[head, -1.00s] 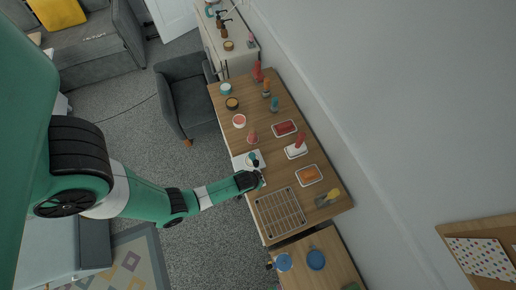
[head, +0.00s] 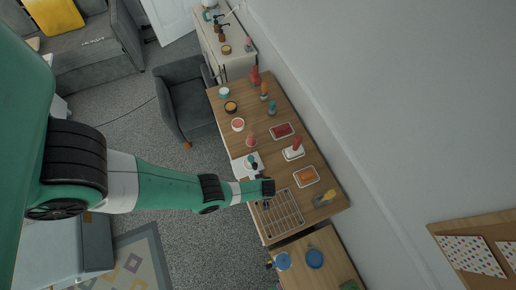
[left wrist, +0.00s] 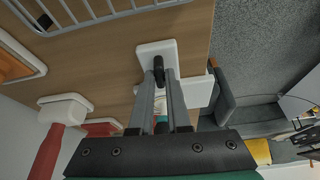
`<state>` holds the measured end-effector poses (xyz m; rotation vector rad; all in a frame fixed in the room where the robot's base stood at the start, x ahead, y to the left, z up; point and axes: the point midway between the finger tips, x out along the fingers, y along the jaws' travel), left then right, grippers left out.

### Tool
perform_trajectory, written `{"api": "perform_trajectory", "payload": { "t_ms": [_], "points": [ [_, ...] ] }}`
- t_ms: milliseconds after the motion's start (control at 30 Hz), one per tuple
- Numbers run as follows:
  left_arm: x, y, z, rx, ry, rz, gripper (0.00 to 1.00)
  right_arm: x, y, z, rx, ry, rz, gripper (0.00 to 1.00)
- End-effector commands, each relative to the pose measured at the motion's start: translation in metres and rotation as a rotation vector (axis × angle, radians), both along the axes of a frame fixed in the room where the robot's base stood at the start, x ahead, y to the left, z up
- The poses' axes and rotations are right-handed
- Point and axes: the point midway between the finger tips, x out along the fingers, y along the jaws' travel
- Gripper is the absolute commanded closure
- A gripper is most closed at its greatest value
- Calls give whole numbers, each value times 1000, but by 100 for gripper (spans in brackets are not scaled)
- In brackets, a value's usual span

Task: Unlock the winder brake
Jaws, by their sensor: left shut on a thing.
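The winder (head: 243,168) is a small white device at the near-left edge of the wooden table, with teal and black parts on top. In the left wrist view its white base (left wrist: 155,50) lies beyond my fingertips. A black brake lever or knob (left wrist: 158,66) stands up from it. My left gripper (left wrist: 160,78) is shut on this black part, one grey finger on each side. In the head view my left gripper's dark body (head: 267,187) is just beside the winder. The lower part of the winder is hidden behind the fingers. My right gripper is not in view.
A wire rack (head: 281,214) lies close to the left gripper. Trays with orange (head: 306,175) and red (head: 282,130) contents, a red bottle-like item (head: 297,143) and several jars stand along the table. A grey armchair (head: 190,105) stands at its left side.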

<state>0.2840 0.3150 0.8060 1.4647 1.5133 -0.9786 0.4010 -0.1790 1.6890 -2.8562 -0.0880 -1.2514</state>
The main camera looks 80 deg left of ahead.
Motion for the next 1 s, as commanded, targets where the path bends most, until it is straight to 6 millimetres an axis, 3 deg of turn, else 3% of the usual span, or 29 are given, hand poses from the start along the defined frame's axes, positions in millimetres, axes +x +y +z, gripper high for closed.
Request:
{"api": "perform_trajectory", "payload": {
  "t_ms": [300, 767, 800, 933, 1000],
  "points": [
    [1, -1, -1, -3, -2, 105, 100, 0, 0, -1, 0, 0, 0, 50],
    [0, -1, 0, -3, -2, 121, 100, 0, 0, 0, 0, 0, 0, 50],
    [0, -1, 0, -3, -2, 121, 81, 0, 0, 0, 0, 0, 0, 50],
    [0, -1, 0, -2, -1, 120, 58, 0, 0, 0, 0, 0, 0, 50],
    [0, 0, 0, -2, -1, 120, 55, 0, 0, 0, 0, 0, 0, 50]
  ]
}}
